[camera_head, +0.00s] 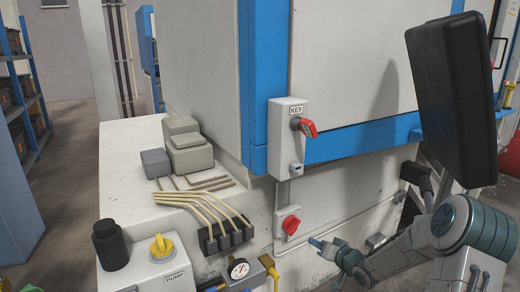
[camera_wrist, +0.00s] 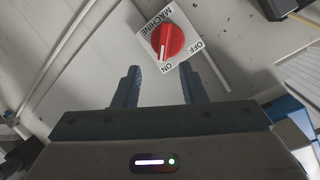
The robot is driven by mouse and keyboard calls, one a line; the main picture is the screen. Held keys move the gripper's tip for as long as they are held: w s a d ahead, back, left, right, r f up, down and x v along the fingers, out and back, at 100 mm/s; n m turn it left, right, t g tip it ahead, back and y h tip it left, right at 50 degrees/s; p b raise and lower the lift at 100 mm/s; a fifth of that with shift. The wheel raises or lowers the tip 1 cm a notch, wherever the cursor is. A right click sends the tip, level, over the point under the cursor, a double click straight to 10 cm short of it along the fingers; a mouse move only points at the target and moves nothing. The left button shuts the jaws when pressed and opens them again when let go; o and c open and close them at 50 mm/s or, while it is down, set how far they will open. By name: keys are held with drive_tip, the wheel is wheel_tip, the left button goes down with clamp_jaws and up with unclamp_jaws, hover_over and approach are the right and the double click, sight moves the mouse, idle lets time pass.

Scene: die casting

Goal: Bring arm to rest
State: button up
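My gripper (camera_wrist: 160,73) is at the lower right in the head view (camera_head: 325,243), beside the front of the machine. In the wrist view its two blue-grey fingers stand apart with nothing between them. A red rotary switch (camera_wrist: 168,42) on a white plate marked MACHINE, ON and OFF lies just beyond the fingertips. Its white mark points towards ON. In the head view the same red switch (camera_head: 291,225) is up and left of the gripper, with a visible gap. My forearm reaches in from the right.
A key box (camera_head: 288,139) with a red key handle juts from the machine's blue-edged corner (camera_head: 252,80). A pump box (camera_head: 150,268) with a yellow knob, a gauge (camera_head: 239,268) and yellow hoses (camera_head: 205,205) are at left. A dark panel (camera_head: 455,100) fills the upper right.

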drive_tip(key=s+r+n+g+h+p, duration=0.1)
drive_tip(key=s+r+g+h+p, duration=0.25)
drive_tip(key=s+r, duration=0.5)
drive_tip(key=s+r+g+h+p, duration=0.2)
drive_tip(key=s+r+h+p, duration=0.3)
drive_tip(key=r, duration=0.6)
drive_tip(key=s+a+r+g+p, duration=0.1)
drive_tip(key=s+a+r+p, duration=0.1)
drive_tip(key=s, duration=0.5)
drive_tip(key=s+a+r+g+y+p, duration=0.1)
drive_tip(key=s+a+r+g+p, duration=0.1)
drive_tip(key=s+r, duration=0.3)
drive_tip(key=s+a+r+g+y+p, duration=0.1)
drive_tip(key=s+r, duration=0.3)
drive_tip(key=s, duration=0.7)
drive_tip(key=shift+a+g+p, duration=0.35)
drive_tip(key=shift+a+p, duration=0.25)
drive_tip(key=shift+a, duration=0.3)
